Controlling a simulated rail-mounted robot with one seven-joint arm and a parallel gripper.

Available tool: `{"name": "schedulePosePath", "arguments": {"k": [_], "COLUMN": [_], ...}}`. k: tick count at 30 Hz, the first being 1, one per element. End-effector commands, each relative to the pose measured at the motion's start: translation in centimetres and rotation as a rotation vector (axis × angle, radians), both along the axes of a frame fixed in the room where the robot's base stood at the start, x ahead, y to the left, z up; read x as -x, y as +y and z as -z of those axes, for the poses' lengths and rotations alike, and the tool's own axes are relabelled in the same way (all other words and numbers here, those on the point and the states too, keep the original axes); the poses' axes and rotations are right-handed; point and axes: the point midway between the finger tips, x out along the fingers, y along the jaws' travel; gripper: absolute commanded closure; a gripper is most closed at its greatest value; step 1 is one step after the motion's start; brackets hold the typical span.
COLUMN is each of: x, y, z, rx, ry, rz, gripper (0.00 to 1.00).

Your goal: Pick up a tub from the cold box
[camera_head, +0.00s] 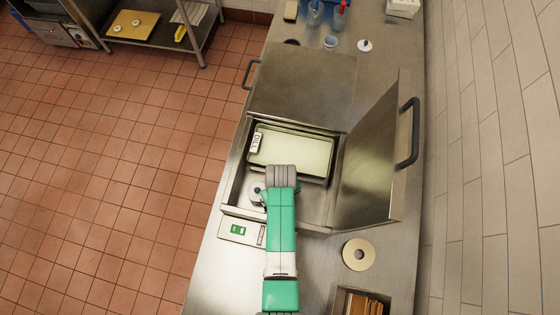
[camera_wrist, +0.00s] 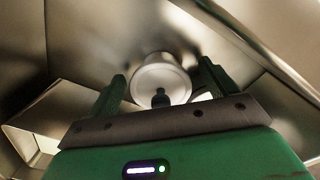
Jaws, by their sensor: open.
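The cold box (camera_head: 229,187) is open in the head view, its steel lid (camera_head: 372,150) tilted up on the right. Inside, a small round tub (camera_head: 257,200) with a dark knob on top stands at the left, partly hidden by my arm. In the wrist view a round, pale tub (camera_wrist: 148,74) with a dark knob shows between the fingers of my gripper (camera_wrist: 162,72). The fingers are open and stand apart on either side of it in the picture; I cannot tell whether they touch it. My arm hides the fingertips in the head view.
A pale rectangular pan (camera_head: 300,152) with a white label fills the back of the box. The box walls and raised lid are close around my gripper. A ring-shaped disc (camera_head: 359,262) and a wooden-filled container (camera_head: 362,302) are on the counter in front.

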Motion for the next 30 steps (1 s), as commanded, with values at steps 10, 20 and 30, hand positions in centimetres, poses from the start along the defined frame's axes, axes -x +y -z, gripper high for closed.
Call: {"name": "schedulePosePath", "arguments": {"k": [10, 20, 30], "x": [0.0, -0.1, -0.1], "y": [0.0, 0.0, 0.0], "z": [0.0, -0.6, -6.5], "rx": [0.000, 0.000, 0.000], "ry": [0.000, -0.001, -0.004], "rz": [0.000, 0.000, 0.000], "gripper": [0.64, 0.64, 0.64]}}
